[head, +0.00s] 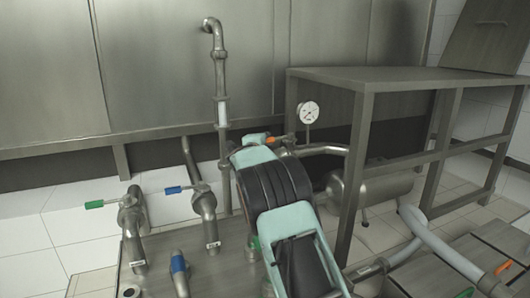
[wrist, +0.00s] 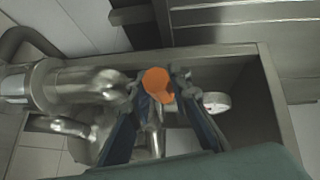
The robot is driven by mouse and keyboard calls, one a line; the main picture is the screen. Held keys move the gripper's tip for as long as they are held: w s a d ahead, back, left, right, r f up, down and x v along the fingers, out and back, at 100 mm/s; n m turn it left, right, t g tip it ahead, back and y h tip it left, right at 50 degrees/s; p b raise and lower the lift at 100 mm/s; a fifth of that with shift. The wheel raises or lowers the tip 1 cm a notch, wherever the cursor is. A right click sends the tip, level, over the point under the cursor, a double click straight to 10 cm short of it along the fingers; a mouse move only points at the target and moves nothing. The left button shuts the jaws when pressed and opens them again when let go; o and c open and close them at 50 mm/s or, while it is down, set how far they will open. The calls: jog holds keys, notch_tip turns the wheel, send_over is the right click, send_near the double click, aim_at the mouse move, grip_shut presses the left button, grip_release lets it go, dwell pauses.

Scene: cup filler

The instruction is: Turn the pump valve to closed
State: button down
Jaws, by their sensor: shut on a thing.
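The valve with the orange handle (head: 281,139) sits on pipework beyond my arm in the head view. In the wrist view the orange handle (wrist: 158,82) lies between the two fingertips of my gripper (wrist: 160,88), which is shut on it. The handle's end faces the wrist camera, and the valve body beneath it is partly hidden. In the head view my own arm covers most of the gripper and part of the pipe. I cannot tell from the handle's angle whether the valve is open or closed.
A pressure gauge (head: 308,112) stands close to the right of the handle. A steel table frame (head: 362,135) stands further right. Left are pipes with a green handle (head: 95,204) and a blue handle (head: 174,190). A thick metal pipe (wrist: 60,85) lies left in the wrist view.

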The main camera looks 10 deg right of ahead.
jog(key=s+d+n+g+y+b, duration=0.1)
jog(key=s+d+n+y+b, duration=0.5)
jog(key=b, duration=1.4)
jog(key=shift+d+n+y, duration=0.35)
jog(key=shift+n+y, duration=1.75)
jog(key=shift+y, duration=1.9)
jog(key=c, duration=1.7)
grip_release()
jog(key=shift+c, duration=0.2)
